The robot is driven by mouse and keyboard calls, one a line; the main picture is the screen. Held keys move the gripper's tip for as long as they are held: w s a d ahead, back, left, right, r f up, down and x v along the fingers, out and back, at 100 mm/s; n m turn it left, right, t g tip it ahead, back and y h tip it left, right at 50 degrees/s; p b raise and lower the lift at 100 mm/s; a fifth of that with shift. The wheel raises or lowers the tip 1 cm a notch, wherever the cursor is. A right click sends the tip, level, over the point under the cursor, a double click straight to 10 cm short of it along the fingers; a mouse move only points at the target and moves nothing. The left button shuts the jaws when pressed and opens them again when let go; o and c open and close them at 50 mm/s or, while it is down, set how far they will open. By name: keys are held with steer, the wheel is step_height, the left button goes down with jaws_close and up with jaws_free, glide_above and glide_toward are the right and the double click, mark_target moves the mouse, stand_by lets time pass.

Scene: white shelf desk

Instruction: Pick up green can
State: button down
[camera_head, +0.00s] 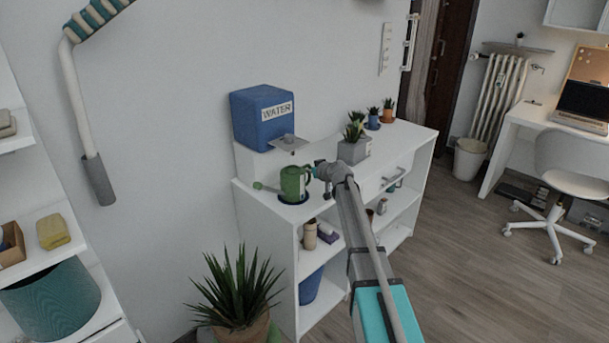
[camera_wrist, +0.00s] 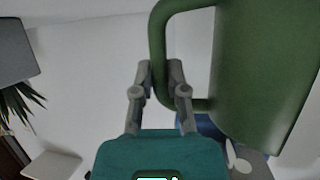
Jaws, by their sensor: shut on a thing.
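The green can (camera_head: 292,184) is a watering can with a spout to the left and a handle to the right. It is upright over a dark round mat (camera_head: 294,201) on top of the white shelf desk; I cannot tell whether it touches the mat. My gripper (camera_head: 319,171) is at its right side. In the wrist view, the can's body (camera_wrist: 262,70) fills the upper right, and my gripper (camera_wrist: 160,80) is shut on the can's handle (camera_wrist: 158,45).
A blue water box (camera_head: 262,122) stands behind the can. A grey planter (camera_head: 354,151) and small potted plants (camera_head: 373,120) stand to the right on the white shelf desk (camera_head: 407,139). A large potted plant (camera_head: 240,295) stands on the floor in front.

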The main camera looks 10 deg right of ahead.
steer(key=shift+r, duration=0.2)
step_height(320, 180, up, 2)
steer(key=shift+r+p, duration=0.1)
steer(key=shift+p, duration=1.05)
steer(key=shift+r+p, duration=0.75)
steer(key=shift+p, duration=0.1)
steer(key=s+d, duration=0.3)
steer(key=s, duration=0.5)
steer(key=s+d, duration=0.4)
steer(key=s, duration=0.4)
steer(key=shift+s+d+f+b, duration=0.2)
steer(key=shift+d+f+b, duration=0.1)
steer(key=shift+b, duration=0.05)
step_height(320, 180, up, 14)
steer(key=p, duration=1.3)
steer(key=shift+f+p, duration=0.15)
steer(key=shift+p, duration=0.25)
steer(key=shift+w+d, duration=0.1)
